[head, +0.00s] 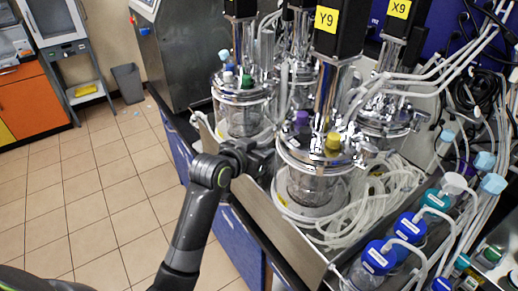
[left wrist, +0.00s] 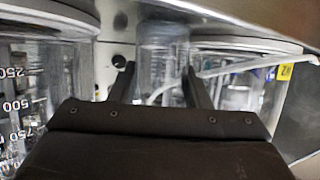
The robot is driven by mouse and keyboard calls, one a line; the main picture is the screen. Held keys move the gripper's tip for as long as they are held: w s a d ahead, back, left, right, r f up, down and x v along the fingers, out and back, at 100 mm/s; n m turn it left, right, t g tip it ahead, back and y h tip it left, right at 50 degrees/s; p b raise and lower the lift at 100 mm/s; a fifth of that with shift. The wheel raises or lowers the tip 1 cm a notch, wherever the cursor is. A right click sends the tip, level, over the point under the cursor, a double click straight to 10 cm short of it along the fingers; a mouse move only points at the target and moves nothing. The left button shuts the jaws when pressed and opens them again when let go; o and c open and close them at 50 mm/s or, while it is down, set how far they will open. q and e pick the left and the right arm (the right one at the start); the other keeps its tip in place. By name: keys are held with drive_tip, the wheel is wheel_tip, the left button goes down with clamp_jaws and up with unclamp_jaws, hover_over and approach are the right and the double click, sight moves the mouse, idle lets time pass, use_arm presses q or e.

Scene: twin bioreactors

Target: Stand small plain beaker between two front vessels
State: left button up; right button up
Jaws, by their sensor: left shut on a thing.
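The two front vessels are clear glass with steel lids. One front vessel (head: 243,108) stands farther back on the left, the other (head: 312,185) nearer on the right. My left gripper (head: 268,158) reaches in from the left, at the gap between them. In the left wrist view its two fingers (left wrist: 160,88) are shut on the small plain beaker (left wrist: 163,45), a clear unmarked glass. Parts of a vessel with volume marks (left wrist: 40,90) and of another vessel (left wrist: 245,85) show on either side of it. In the head view the beaker is hidden or too small to tell. My right gripper is not in view.
Clear tubing (head: 330,228) lies coiled around the nearer vessel. Blue-capped bottles (head: 376,258) stand at the lower right. The steel tray rim (head: 290,236) runs along the bench front. Tall motors with yellow labels (head: 327,19) rise above the vessels. The tiled floor (head: 100,190) at left is clear.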

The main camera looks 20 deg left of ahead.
use_arm(q)
drive_tip(key=shift+f, duration=0.1)
drive_tip(key=o, duration=1.1)
drive_tip(key=shift+c, duration=0.2)
drive_tip(key=shift+s+a+r, duration=0.15)
drive_tip(key=shift+s+r, duration=0.2)
drive_tip(key=shift+s, duration=0.05)
drive_tip(key=b+v, duration=0.1)
drive_tip(key=v, duration=1)
